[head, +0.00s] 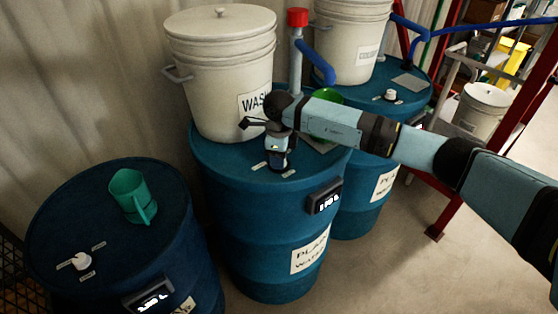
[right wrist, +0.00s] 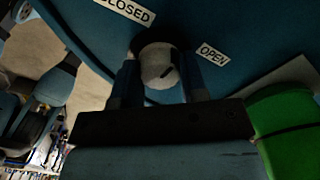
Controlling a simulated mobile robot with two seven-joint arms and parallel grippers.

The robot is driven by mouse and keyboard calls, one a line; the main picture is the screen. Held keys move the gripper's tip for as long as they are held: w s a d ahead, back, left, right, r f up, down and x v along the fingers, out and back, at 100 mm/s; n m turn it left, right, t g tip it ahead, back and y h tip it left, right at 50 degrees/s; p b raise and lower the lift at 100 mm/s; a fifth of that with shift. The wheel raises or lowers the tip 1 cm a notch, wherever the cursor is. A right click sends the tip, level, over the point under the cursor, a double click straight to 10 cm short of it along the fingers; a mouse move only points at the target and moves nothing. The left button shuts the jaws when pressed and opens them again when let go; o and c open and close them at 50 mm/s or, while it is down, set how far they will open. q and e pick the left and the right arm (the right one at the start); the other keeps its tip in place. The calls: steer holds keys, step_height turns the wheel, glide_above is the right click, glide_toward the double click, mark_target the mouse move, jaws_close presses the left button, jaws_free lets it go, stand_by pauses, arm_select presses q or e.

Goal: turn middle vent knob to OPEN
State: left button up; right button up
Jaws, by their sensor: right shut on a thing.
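The middle vent knob (right wrist: 158,66) is a round white knob on top of the middle blue drum (head: 265,200). A short dark mark shows on its face; I cannot tell exactly which label it points at. The CLOSED label (right wrist: 124,10) and the OPEN label (right wrist: 213,54) lie on either side of the knob in the right wrist view. My right gripper (head: 277,166) reaches down to the drum's front top and is shut on the knob, with a finger on each side. It hides the knob in the head view. My left gripper is not in view.
A white WASH bucket (head: 217,85) stands behind the gripper. A green vessel (head: 328,96) sits close beside my right arm. The left drum holds a teal jug (head: 132,196) and a white knob (head: 81,261). Another knob (head: 391,95) is on the far drum.

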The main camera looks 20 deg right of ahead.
steer(key=m+b, duration=0.1)
steer(key=m, duration=0.3)
steer(key=shift+m, duration=0.3)
steer(key=shift+m+b, duration=0.6)
steer(key=shift+m, duration=1)
steer(key=o, duration=0.9)
step_height(320, 180, up, 14)
steer(key=shift+f+b, duration=0.1)
steer(key=shift+b, duration=0.85)
